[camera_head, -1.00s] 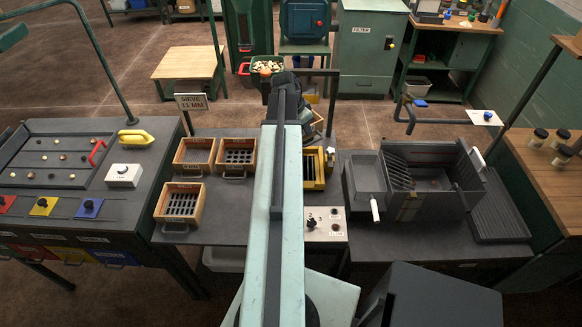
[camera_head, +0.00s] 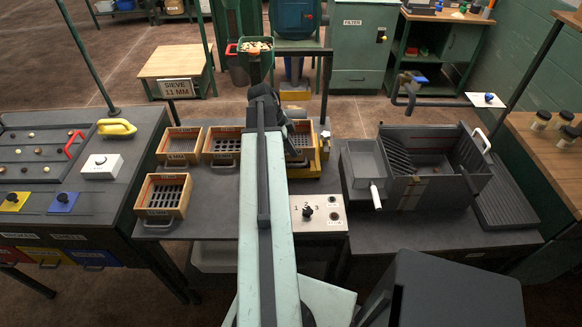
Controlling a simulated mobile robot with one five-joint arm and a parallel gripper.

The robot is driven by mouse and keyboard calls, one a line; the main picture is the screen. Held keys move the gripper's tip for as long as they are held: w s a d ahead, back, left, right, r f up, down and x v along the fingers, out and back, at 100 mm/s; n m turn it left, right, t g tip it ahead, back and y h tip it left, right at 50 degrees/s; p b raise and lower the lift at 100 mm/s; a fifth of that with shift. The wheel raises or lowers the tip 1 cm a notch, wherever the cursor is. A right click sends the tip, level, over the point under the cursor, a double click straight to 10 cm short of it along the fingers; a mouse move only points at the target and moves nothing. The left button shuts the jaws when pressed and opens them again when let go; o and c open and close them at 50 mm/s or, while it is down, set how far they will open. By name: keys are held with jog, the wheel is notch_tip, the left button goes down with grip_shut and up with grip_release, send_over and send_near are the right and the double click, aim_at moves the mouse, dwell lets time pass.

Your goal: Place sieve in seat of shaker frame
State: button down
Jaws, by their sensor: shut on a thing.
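My gripper (camera_head: 291,122) is dark and partly hidden behind my own pale arm. It is shut on a wood-framed sieve (camera_head: 299,138), which shows only in part to the right of the arm. This sieve is at the yellow shaker frame (camera_head: 325,146); I cannot tell whether it hangs above the seat or rests in it. The seat is largely hidden. Three other wooden sieves stand left of the arm: one at the back left (camera_head: 180,145), one beside it (camera_head: 222,144) and one at the front (camera_head: 163,195).
A sign (camera_head: 178,88) reads "SIEVE 11 MM". A control box (camera_head: 319,212) with a knob stands before the shaker. A grey divided bin (camera_head: 425,165) is to the right. A green container (camera_head: 256,46) of pale lumps is behind. Dark bench top (camera_head: 215,215) is bare near the front sieve.

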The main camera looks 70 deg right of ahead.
aim_at(293, 160)
notch_tip(293, 160, down, 5)
jog(key=b, duration=0.4)
jog(key=shift+f, duration=0.15)
jog(key=shift+r, duration=0.25)
jog(key=c, duration=2)
grip_release()
jog(key=shift+f, duration=0.2)
jog(key=o, duration=0.4)
jog(key=shift+o, duration=0.2)
jog(key=shift+r, duration=0.15)
jog(key=shift+r+p, duration=0.25)
jog(key=shift+p, duration=0.2)
jog(key=p+v, duration=1.1)
jog(key=shift+w+a+r, duration=0.1)
jog(key=shift+r, duration=0.25)
jog(key=shift+f, duration=0.1)
